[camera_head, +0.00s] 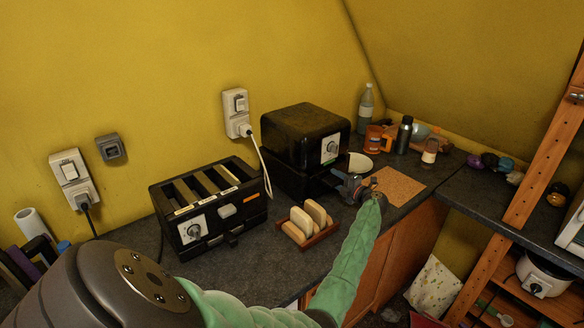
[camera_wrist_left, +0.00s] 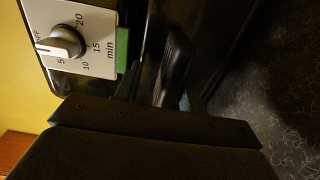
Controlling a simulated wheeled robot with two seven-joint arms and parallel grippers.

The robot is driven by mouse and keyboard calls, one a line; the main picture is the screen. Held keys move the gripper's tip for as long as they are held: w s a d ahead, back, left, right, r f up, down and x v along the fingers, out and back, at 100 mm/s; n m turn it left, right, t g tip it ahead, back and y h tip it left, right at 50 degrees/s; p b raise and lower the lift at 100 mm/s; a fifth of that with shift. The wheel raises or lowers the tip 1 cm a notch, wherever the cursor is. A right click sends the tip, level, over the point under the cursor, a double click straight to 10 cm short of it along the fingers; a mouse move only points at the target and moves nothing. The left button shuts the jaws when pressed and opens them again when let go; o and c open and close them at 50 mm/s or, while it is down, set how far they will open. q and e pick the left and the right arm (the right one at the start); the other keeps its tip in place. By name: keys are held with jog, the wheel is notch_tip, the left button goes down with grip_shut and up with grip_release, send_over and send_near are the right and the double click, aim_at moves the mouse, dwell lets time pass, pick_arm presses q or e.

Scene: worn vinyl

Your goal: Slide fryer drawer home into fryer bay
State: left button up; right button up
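The fryer (camera_head: 305,135) is a black box with a dial on its front, standing on the counter by the wall. Its white dial panel (camera_wrist_left: 82,38) fills the upper left of the left wrist view. The drawer's black handle (camera_wrist_left: 174,68) stands out from the dark front beside the panel. My left gripper (camera_head: 345,184) is at the lower front of the fryer. In the left wrist view its fingers (camera_wrist_left: 162,88) lie on either side of the handle; whether they press on it is unclear. How far the drawer stands out of the bay is hard to see. My right gripper is not in view.
A black toaster (camera_head: 210,205) stands left of the fryer, and a wooden rack of bread slices (camera_head: 310,222) is in front.

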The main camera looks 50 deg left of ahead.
pick_arm(q)
jog(key=shift+d+f, duration=0.1)
jog(key=shift+f, duration=0.75)
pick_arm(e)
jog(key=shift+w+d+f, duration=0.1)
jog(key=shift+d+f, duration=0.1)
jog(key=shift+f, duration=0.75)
pick_arm(q)
jog(key=shift+s+d, duration=0.15)
jog(key=shift+d, duration=1.55)
jog(key=shift+s+d, duration=0.15)
jog(key=shift+d, duration=1.5)
jog(key=shift+w+d+r, duration=0.1)
jog(key=shift+d, duration=0.5)
jog(key=d+r+b, duration=0.1)
jog(key=d+b, duration=0.2)
jog(key=d, duration=0.3)
jog(key=shift+s+d+r, duration=0.3)
jog(key=shift+s+d, duration=0.05)
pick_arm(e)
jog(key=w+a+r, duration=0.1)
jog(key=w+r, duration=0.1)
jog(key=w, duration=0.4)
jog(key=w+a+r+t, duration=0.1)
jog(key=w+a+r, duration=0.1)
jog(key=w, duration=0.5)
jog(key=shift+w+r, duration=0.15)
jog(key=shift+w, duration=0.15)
